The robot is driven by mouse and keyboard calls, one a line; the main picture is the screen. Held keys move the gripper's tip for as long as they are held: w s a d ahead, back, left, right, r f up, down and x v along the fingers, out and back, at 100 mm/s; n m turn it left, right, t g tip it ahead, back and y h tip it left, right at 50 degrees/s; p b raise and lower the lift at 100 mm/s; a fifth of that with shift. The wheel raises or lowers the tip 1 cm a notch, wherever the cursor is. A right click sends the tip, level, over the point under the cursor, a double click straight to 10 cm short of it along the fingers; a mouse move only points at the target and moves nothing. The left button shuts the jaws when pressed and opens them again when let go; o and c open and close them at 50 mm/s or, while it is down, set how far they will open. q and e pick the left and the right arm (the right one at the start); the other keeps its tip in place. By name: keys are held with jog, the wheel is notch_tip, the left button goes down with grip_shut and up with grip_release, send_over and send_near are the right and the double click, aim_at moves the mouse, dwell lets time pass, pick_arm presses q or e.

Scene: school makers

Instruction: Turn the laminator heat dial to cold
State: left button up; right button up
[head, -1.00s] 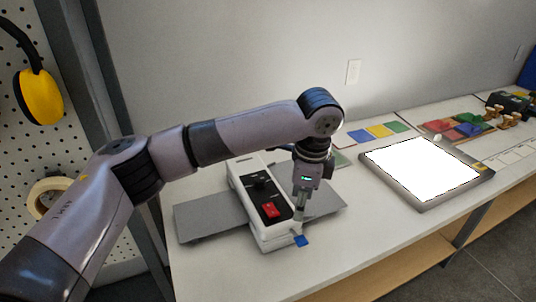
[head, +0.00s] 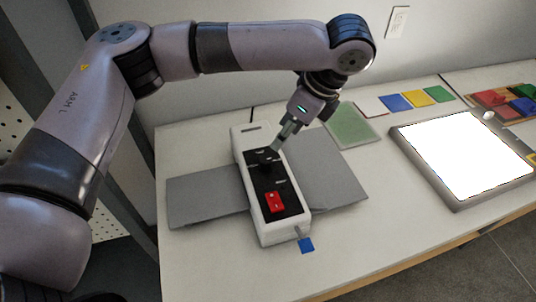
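The laminator (head: 287,232) is a white box with a black top panel, standing on the table. A red switch (head: 275,202) is near the panel's front end. The dark heat dial (head: 265,168) is further back on the panel, and its setting is too small to read. My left gripper (head: 274,150) reaches down from the upper right, with its fingertips just behind the dial, close to it. I cannot tell whether they touch it, nor how far apart the fingers are. My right gripper is not in view.
Grey flat trays (head: 205,195) stick out on both sides of the laminator. A blue tab (head: 306,245) is at its front end. A green sheet (head: 352,128) and a bright light panel (head: 465,155) lie to the right. Coloured cards (head: 396,102) lie by the wall.

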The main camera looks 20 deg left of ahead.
aim_at(266, 159)
pick_arm(q)
jog(key=x, duration=1)
jog(key=shift+w+f, duration=0.1)
jog(key=shift+a+f, duration=0.25)
jog(key=shift+f, duration=0.4)
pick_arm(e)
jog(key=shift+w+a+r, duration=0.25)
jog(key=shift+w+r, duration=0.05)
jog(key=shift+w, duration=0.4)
pick_arm(q)
jog(key=shift+c, duration=0.2)
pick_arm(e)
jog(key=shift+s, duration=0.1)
pick_arm(q)
grip_shut()
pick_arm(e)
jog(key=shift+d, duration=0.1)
